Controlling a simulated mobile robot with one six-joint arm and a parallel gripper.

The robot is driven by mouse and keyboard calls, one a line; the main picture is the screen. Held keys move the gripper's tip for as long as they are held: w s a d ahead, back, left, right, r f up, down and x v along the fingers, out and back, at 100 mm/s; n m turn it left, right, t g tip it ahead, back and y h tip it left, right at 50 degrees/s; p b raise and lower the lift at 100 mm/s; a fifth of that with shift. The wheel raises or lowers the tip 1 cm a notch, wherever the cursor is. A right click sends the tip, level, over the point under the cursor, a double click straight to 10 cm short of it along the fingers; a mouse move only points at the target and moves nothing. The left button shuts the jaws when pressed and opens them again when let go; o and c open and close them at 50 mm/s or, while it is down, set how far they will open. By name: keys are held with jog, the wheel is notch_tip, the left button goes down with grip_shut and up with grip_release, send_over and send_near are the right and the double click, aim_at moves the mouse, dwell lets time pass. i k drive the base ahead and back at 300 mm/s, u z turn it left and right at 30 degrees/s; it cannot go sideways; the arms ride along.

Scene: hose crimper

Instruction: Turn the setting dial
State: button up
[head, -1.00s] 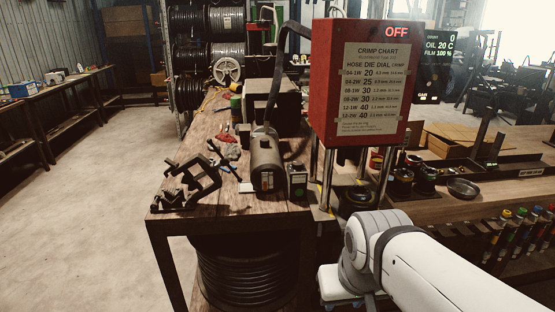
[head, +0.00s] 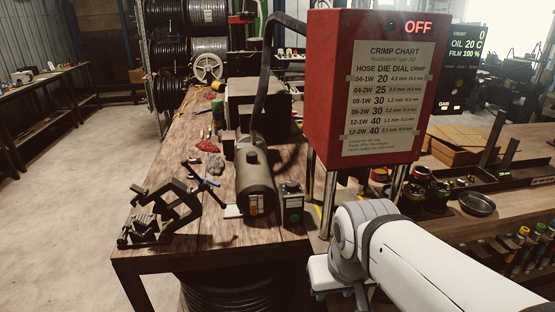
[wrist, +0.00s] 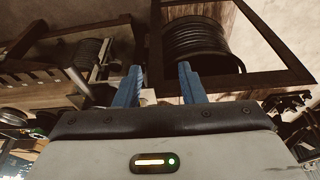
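The red crimper (head: 325,100) stands on metal posts at the bench, with a crimp chart (head: 388,95) on its front and a lit "OFF" sign (head: 417,27). I cannot make out the setting dial for certain. A small dark control box (head: 292,204) with a round top stands left of the posts, beside a dark cylinder (head: 255,180). My gripper (wrist: 160,85) shows in the wrist view with its two blue fingers apart and nothing held.
A black clamp-like fixture (head: 165,212) sits at the wooden bench's (head: 205,240) left front corner. A coil of black hose (wrist: 197,45) is under the bench. Cups and a round dish (head: 477,204) stand on the right bench. The floor (head: 75,190) at left is clear.

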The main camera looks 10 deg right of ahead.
aim_at(290, 186)
jog(key=i, duration=0.9)
jog(key=u, duration=0.05)
